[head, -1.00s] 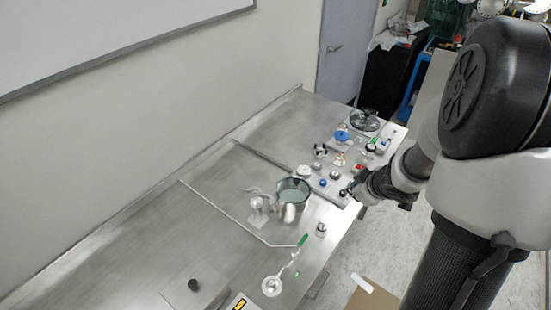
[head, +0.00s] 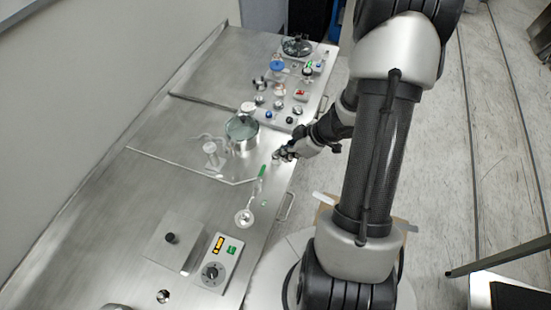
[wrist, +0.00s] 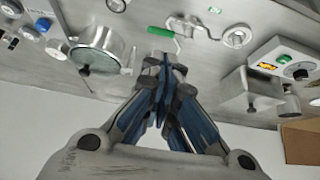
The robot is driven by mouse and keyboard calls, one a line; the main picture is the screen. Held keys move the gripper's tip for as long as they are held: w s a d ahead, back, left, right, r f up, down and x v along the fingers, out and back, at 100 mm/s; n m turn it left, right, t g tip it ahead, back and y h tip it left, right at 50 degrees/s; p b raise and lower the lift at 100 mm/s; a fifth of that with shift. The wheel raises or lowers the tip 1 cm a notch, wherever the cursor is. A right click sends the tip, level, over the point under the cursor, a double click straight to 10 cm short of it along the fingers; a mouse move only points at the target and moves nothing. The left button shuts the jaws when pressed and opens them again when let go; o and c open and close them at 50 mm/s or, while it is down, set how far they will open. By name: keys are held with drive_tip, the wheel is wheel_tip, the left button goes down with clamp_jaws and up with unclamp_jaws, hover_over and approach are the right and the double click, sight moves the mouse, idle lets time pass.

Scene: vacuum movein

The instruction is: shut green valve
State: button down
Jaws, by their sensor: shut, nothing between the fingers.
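The handle also shows in the wrist view (wrist: 161,31), lying sideways just beyond my fingertips. My gripper (head: 277,154) is close to the handle, on its upper right side in the head view. In the wrist view my gripper (wrist: 163,64) is shut with its blue-padded fingers together and nothing between them. A small gap in the picture separates the tips from the handle.
A glass-and-metal pot (head: 241,134) stands close to the handle. A panel of knobs (head: 280,108) lies beyond it. A control box with a yellow display (head: 215,262) and a steel box (head: 175,245) stand nearer. Bare bench lies left of the pipe.

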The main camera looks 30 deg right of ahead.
sight(260, 176)
drive_tip(key=b+x, duration=0.5)
drive_tip(key=x, duration=0.8)
drive_tip(key=shift+w+a+r+n+p, duration=0.1)
drive_tip(key=shift+r+n+p, duration=0.15)
drive_tip(key=shift+p, duration=0.25)
